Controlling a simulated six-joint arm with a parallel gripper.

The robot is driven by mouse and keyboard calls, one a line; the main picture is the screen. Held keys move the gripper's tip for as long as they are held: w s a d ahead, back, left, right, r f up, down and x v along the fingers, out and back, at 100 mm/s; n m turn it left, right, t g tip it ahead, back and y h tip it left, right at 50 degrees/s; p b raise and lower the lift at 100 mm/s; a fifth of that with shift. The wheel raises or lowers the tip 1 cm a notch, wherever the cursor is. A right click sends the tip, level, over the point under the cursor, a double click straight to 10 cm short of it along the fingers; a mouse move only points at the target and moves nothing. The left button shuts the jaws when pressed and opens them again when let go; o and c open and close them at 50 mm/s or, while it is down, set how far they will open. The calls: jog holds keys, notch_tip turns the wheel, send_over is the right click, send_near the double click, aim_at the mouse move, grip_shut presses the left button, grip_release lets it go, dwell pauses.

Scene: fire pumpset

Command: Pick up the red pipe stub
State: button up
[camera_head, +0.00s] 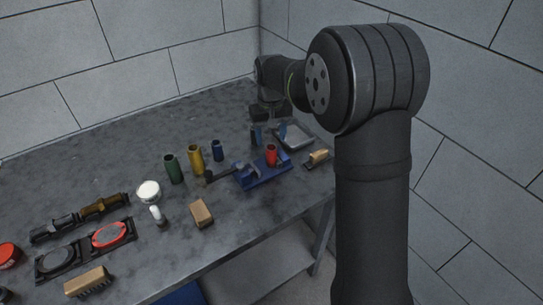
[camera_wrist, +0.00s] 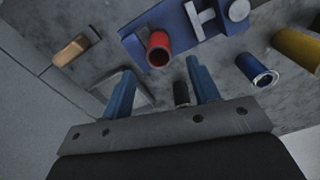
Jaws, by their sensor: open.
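The red pipe stub (camera_head: 271,156) stands upright on a blue base (camera_head: 249,183) toward the right end of the table. In the wrist view the red pipe stub (camera_wrist: 160,48) shows its open round end, with the blue base (camera_wrist: 133,41) around it. My gripper (camera_head: 269,132) is above the table behind the stub in the head view. Its two blue fingers are spread apart with the stub beyond them, not between them. In the wrist view my gripper (camera_wrist: 160,76) is open and empty, and the stub lies just past the fingertips.
A grey tray (camera_head: 304,139) lies behind the blue base, and a wooden-backed brush (camera_head: 318,157) lies to its right. Blue (camera_head: 217,151), yellow (camera_head: 195,160) and green (camera_head: 172,169) cylinders stand to the left. A small dark cylinder (camera_wrist: 181,94) shows between my fingers.

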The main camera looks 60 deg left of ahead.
aim_at(272, 147)
jog(key=shift+d+f, duration=0.2)
jog(key=shift+f, duration=2.75)
grip_shut()
jog(key=shift+r, duration=0.1)
